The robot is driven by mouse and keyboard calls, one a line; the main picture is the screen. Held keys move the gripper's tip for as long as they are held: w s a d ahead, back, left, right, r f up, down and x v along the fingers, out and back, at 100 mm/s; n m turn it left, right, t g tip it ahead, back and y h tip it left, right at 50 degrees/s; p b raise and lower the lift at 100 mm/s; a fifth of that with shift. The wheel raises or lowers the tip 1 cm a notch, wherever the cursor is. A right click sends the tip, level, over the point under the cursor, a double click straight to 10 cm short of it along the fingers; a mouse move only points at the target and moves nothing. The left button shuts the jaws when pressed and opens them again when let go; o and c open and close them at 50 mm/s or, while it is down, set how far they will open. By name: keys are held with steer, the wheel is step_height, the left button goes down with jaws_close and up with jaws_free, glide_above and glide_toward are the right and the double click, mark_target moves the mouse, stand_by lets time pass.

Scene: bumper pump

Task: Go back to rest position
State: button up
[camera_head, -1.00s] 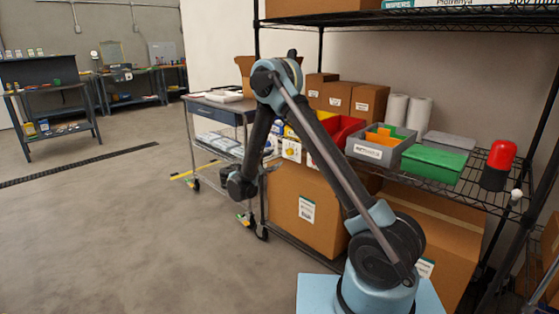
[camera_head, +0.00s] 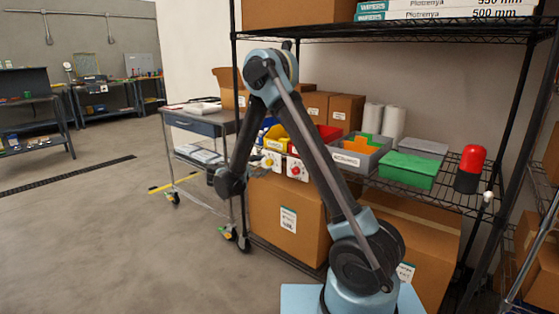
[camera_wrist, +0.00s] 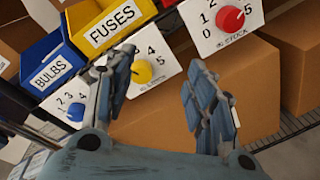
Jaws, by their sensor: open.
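My gripper (camera_wrist: 165,95) is open and empty in the wrist view, its two fingers spread apart. It is in front of the shelf, facing the dial plates and a cardboard box. A white plate with a red dial (camera_wrist: 230,18) is above the right finger. A plate with a yellow dial (camera_wrist: 141,71) is partly hidden by the left finger. A plate with a blue dial (camera_wrist: 76,111) is at the left. In the head view my arm (camera_head: 310,150) is bent, its elbow high and its forearm hanging down; the gripper's fingers are hard to make out there.
The yellow FUSES bin (camera_wrist: 105,28) and blue BULBS bin (camera_wrist: 48,64) are behind the plates. A large cardboard box (camera_head: 290,215) stands below. A wheeled cart (camera_head: 190,122) is left of the shelf. A red-and-black cylinder (camera_head: 470,168) stands at right. The floor at left is clear.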

steer(key=s+d+r+m+g+y, duration=0.1)
steer(key=s+d+r+m+g, duration=0.15)
steer(key=s+d, duration=0.45)
steer(key=s+d+r+m+g+y, duration=0.1)
steer(key=s+d+r+m+g, duration=0.15)
steer(key=d, duration=0.85)
steer(key=s+d+r+m+g+y, duration=0.25)
steer(key=s+d, duration=0.35)
steer(key=d, duration=0.3)
steer(key=s+d+f+m+g+y, duration=0.1)
steer(key=s+d+m, duration=0.2)
steer(key=s, duration=0.4)
steer(key=s+d+f+m+g+y, duration=0.1)
steer(key=s+d+m, duration=0.1)
steer(key=s, duration=0.5)
steer(key=s+a+f+m+y, duration=0.2)
steer(key=s+f+m+y, duration=0.2)
steer(key=s, duration=1)
step_height(320, 180, down, 3)
steer(key=shift+r+m+g, duration=0.1)
steer(key=shift+m+g, duration=0.25)
steer(key=shift+m, duration=0.7)
steer(key=shift+a, duration=0.1)
steer(key=shift+w+f, duration=0.2)
steer(key=shift+w, duration=0.25)
